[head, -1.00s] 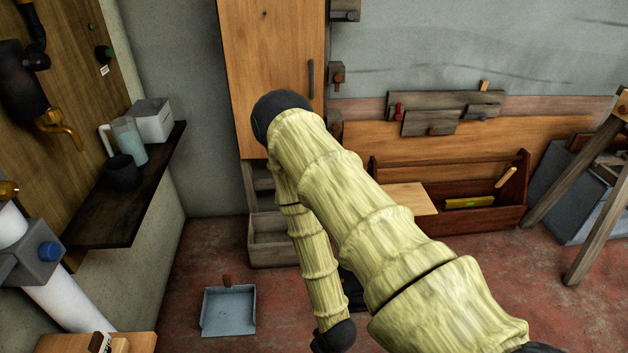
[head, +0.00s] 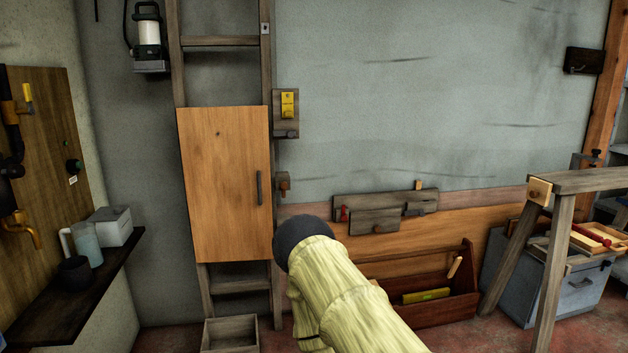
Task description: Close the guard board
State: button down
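The guard board (head: 225,180) is a flat orange-brown wooden panel in front of the ladder (head: 240,284) on the back wall. It has a dark upright bar handle (head: 259,187) near its right edge. The board covers the middle rungs, and the rungs above and below it show. I cannot tell whether it lies fully flush against the rails. My yellow, ribbed arm with a dark rounded joint stands in front, just right of the board's lower right corner. My gripper is out of view.
A yellow latch-like piece on a grey plate (head: 286,118) and a small wall block (head: 283,186) sit right of the board. A toolbox (head: 440,308), a trestle (head: 555,250) and a grey chest (head: 575,292) stand right. A dark shelf (head: 75,300) juts out at left.

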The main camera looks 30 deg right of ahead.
aim_at(225, 155)
jog(key=z, duration=0.85)
jog(key=i, duration=1.05)
jog(key=u, duration=1.4)
